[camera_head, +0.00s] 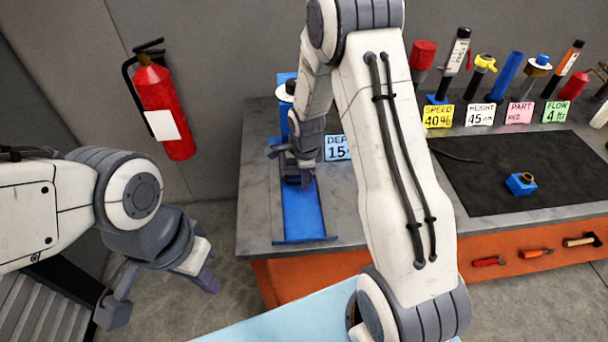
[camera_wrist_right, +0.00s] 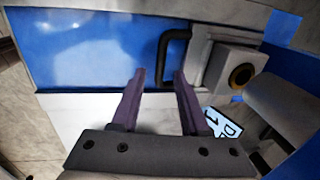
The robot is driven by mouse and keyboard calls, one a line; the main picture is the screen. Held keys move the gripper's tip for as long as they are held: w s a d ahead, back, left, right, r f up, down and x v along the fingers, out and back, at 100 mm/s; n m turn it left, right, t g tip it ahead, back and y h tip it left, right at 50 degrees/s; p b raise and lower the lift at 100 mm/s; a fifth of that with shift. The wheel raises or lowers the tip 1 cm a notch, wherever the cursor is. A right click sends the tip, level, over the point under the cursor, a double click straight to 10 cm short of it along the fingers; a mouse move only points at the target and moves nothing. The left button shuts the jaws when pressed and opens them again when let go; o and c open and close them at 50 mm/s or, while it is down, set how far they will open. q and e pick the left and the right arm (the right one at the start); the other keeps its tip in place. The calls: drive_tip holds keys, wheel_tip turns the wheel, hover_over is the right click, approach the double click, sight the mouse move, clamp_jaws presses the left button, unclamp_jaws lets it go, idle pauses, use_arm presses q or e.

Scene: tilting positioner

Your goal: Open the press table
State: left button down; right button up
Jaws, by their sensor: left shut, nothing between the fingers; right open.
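The press (camera_head: 302,215) stands at the left end of the bench, with a long blue base and a blue upright behind. My right gripper (camera_head: 303,180) is over it and hides its middle. In the right wrist view the blue surface (camera_wrist_right: 90,50) fills the upper left. A black bar handle (camera_wrist_right: 163,58) sits on a grey block with a brass-coloured round insert (camera_wrist_right: 240,75). My right gripper's purple fingers (camera_wrist_right: 158,95) are open and empty, pointing toward the handle, which is not between them. My left gripper (camera_head: 207,282) is shut and empty, low at the left, away from the bench.
A blue "DEP" label (camera_head: 338,148) stands right of the press. A black mat (camera_head: 520,165) with a small blue part (camera_head: 521,184) lies on the bench's right. Several tools and label cards line the back. A red extinguisher (camera_head: 165,105) hangs on the left wall.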

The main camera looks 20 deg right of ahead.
drive_tip(key=shift+f, duration=0.2)
clamp_jaws()
idle(1.4)
